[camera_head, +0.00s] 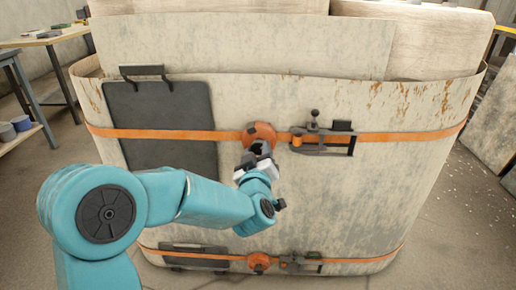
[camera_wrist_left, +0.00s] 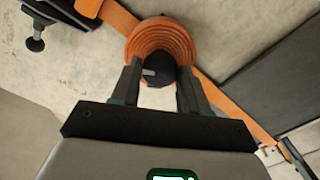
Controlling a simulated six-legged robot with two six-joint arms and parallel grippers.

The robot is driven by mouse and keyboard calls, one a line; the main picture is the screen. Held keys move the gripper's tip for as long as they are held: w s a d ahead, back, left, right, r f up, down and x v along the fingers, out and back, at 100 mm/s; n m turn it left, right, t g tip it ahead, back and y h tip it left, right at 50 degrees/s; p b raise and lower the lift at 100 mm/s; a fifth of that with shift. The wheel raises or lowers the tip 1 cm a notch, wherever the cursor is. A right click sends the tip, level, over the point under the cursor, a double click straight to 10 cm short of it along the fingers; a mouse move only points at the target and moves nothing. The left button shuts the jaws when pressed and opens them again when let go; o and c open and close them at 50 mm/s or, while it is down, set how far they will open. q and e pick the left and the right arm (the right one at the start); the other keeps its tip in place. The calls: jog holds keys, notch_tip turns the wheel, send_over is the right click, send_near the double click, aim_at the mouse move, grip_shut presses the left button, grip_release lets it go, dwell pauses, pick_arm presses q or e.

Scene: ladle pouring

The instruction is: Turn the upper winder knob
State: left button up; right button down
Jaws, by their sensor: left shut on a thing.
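The upper winder (camera_head: 259,132) is a round orange ridged drum on the upper orange strap (camera_head: 180,134), at the middle of the container's front. It also shows in the left wrist view (camera_wrist_left: 160,38), with a dark knob (camera_wrist_left: 157,68) at its centre. My left gripper (camera_head: 258,152) is at the winder from below. In the left wrist view its two fingers stand on either side of the dark knob and are shut on it. In the head view the gripper mostly hides the knob. My right gripper is not in view.
A dark ratchet buckle (camera_head: 322,140) sits right of the winder. A dark hatch panel (camera_head: 160,125) with a handle is on its left. A lower winder (camera_head: 259,262) and buckle lie on the lower strap. A workbench (camera_head: 45,40) and stool stand at the left.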

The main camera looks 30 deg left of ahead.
pick_arm(q)
jog(key=shift+m+p, duration=0.8)
jog(key=shift+m, duration=1.2)
jog(key=o, duration=1.1)
jog(key=shift+c, duration=0.2)
